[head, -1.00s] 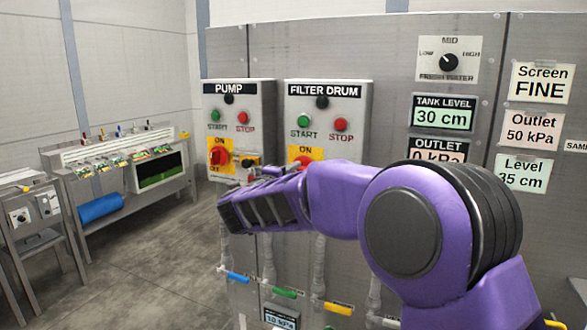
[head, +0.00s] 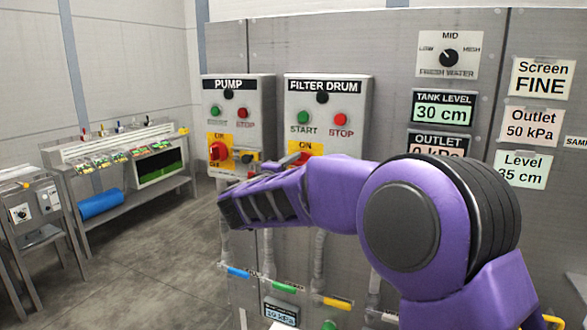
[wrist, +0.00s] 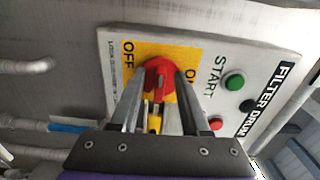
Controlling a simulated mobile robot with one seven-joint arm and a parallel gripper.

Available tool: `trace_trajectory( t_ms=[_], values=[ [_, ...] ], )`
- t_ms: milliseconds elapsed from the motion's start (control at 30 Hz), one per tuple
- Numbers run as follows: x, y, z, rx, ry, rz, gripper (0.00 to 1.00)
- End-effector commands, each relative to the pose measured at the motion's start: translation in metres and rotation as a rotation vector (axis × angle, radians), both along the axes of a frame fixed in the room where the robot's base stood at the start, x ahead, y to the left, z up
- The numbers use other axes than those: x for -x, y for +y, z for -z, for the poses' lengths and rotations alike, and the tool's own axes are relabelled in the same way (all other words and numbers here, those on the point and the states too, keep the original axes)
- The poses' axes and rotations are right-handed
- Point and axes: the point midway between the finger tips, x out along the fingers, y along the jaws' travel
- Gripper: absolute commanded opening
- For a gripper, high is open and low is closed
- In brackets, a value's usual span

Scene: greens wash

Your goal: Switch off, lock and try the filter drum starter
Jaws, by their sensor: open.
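The filter drum starter (head: 355,110) is a grey box with a green START button (head: 303,118), a red STOP button (head: 340,118) and a yellow plate. My arm covers its lower part in the head view. In the wrist view its red rotary switch (wrist: 160,70) sits on the yellow plate (wrist: 133,60), between the OFF and ON labels; I cannot tell which one it points to. My gripper (wrist: 159,78) is open, with one finger on each side of the switch; contact is unclear. A small yellow piece (wrist: 155,124) shows between the fingers, partly hidden.
The pump starter (head: 262,110) is just left, with its own red switch (head: 218,151) and a yellow and black piece (head: 246,156) beside it. Pipes with coloured bands run below. Benches (head: 120,165) stand at the left; the floor between is clear.

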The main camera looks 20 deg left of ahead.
Motion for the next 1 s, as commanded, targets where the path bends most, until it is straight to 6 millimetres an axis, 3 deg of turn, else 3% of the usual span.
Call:
trace_trajectory(
  t_ms=[167,700,1000],
  values=[
    [0.012,0.002,0.0,-0.001,0.0,-0.002,0.46],
    [0.135,0.011,0.0,0.0,-0.001,-0.003,0.46],
    [0.171,0.014,0.0,0.0,0.0,0.0,0.46]
  ],
)
